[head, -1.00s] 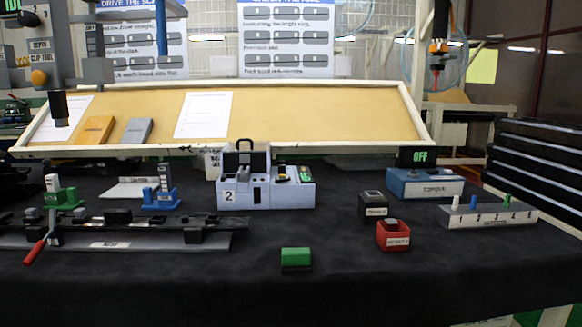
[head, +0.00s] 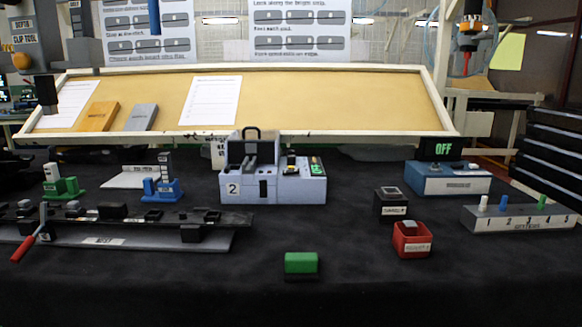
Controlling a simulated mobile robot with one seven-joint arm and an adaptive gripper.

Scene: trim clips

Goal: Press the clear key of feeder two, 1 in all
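Feeder two (head: 272,190) is a pale blue-grey box marked "2" on the black-covered table, near the middle of the head view. Which part is the clear key is too small to tell. My gripper is not in view.
A green block (head: 300,263) lies in front of the feeder. A black box (head: 390,203) and a red box (head: 411,241) stand to its right. A blue unit (head: 447,180) reads "OFF". A long dark rail (head: 130,218) with a red-handled lever lies left.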

